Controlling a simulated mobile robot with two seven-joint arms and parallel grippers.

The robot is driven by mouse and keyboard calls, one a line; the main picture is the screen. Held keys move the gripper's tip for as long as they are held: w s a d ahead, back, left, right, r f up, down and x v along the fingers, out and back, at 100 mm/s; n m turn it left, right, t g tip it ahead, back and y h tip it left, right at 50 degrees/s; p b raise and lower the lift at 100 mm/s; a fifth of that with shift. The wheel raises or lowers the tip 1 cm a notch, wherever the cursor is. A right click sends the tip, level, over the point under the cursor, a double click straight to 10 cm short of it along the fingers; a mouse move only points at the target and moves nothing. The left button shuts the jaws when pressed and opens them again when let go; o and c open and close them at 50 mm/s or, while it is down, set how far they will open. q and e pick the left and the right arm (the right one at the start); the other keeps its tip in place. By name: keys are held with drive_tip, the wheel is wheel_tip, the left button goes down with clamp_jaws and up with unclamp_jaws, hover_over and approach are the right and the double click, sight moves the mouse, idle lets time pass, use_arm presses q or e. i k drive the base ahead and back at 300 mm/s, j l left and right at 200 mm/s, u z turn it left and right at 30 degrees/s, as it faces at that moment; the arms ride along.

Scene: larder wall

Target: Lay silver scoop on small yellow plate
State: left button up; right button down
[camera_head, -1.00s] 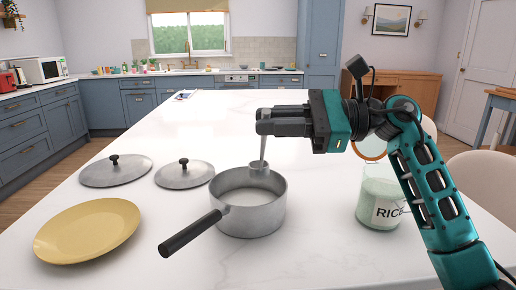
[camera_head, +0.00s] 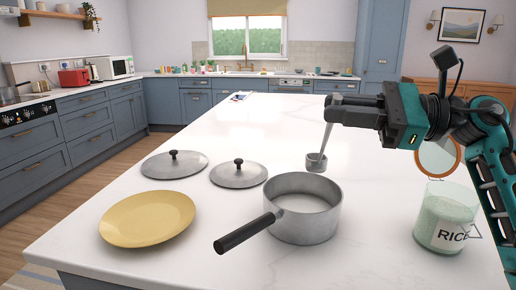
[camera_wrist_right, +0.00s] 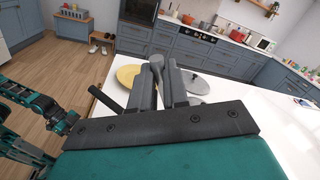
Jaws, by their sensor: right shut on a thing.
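The silver scoop (camera_head: 317,161) hangs from my right gripper (camera_head: 333,108), cup down and handle slightly tilted. My right gripper is shut on the top of its handle. In the head view the cup shows just behind the saucepan's far rim, seemingly above the counter. The small yellow plate (camera_head: 147,219) lies empty at the counter's left front, well left of the scoop. In the right wrist view the plate (camera_wrist_right: 127,75) shows partly behind the fingers (camera_wrist_right: 160,85). Part of my left arm is at that view's left edge; its jaws are unclear.
A grey saucepan (camera_head: 303,222) with a black handle (camera_head: 245,232) stands between plate and scoop. Two lids (camera_head: 174,166) (camera_head: 238,176) lie behind the plate and pan. The counter behind is mostly clear.

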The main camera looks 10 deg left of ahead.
sight(141, 230)
drive_tip(key=k+j, duration=0.1)
drive_tip(key=j, duration=1.5)
drive_tip(key=k, duration=0.05)
